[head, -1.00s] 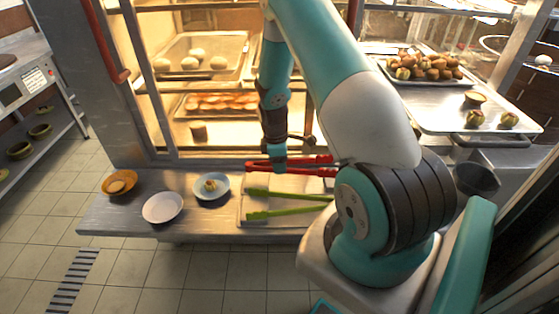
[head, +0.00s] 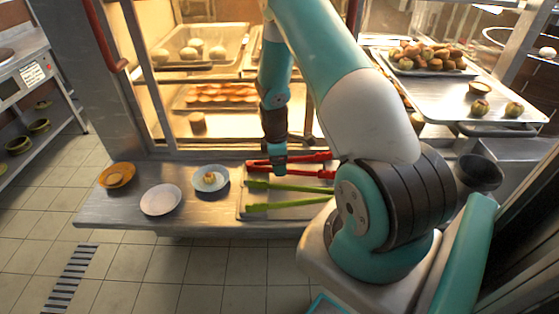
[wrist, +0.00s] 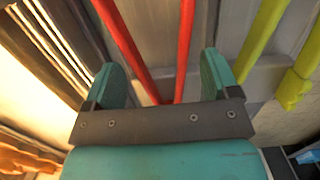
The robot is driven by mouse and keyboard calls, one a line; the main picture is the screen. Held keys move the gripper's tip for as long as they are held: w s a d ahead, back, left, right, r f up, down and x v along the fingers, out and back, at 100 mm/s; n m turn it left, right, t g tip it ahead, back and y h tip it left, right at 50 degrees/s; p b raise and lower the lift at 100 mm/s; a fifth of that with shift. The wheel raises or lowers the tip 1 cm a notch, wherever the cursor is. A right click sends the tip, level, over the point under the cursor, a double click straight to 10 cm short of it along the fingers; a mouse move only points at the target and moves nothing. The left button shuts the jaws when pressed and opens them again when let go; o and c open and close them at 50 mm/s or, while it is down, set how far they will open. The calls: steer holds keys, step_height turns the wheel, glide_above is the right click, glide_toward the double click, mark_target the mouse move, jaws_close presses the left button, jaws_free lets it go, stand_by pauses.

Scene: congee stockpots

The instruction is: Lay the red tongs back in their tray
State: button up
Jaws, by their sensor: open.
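The red tongs (head: 314,157) lie along the back part of the shallow metal tray (head: 239,207), behind the green tongs (head: 290,188). Whether they rest fully on the tray is hard to tell. My gripper (head: 279,169) is over the left part of the red tongs, pointing down. In the wrist view my gripper (wrist: 160,82) is open, and both arms of the red tongs (wrist: 126,48) run between its fingers with gaps at the sides. The green tongs (wrist: 262,40) are to the right there. My arm hides part of the tray's right side.
A blue-rimmed plate (head: 210,187), a white plate (head: 161,200) and an orange bowl (head: 116,175) stand left on the steel counter (head: 190,222). A lit glass cabinet with trays of buns (head: 215,93) rises behind. A tray of brown food (head: 432,62) is at upper right.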

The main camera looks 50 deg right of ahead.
steer(key=shift+r, duration=0.1)
step_height(320, 180, up, 16)
steer(key=w+a+p, duration=0.1)
steer(key=a+r+t+p, duration=0.1)
steer(key=a+r+p, duration=0.1)
steer(key=a+r, duration=0.7)
steer(key=s+a+r+y+p, duration=0.25)
steer(key=a+r, duration=0.45)
steer(key=a, duration=0.5)
steer(key=s+a+r+y+p, duration=0.1)
steer(key=s+a+r, duration=0.3)
steer(key=s+a, duration=0.3)
steer(key=s+a+r+m+y+p, duration=0.1)
steer(key=s+a+r, duration=0.3)
steer(key=s, duration=0.5)
steer(key=a+p, duration=0.1)
steer(key=a, duration=0.1)
steer(key=shift+s+a+r, duration=0.3)
steer(key=shift+a+r, duration=0.1)
steer(key=shift+y, duration=0.25)
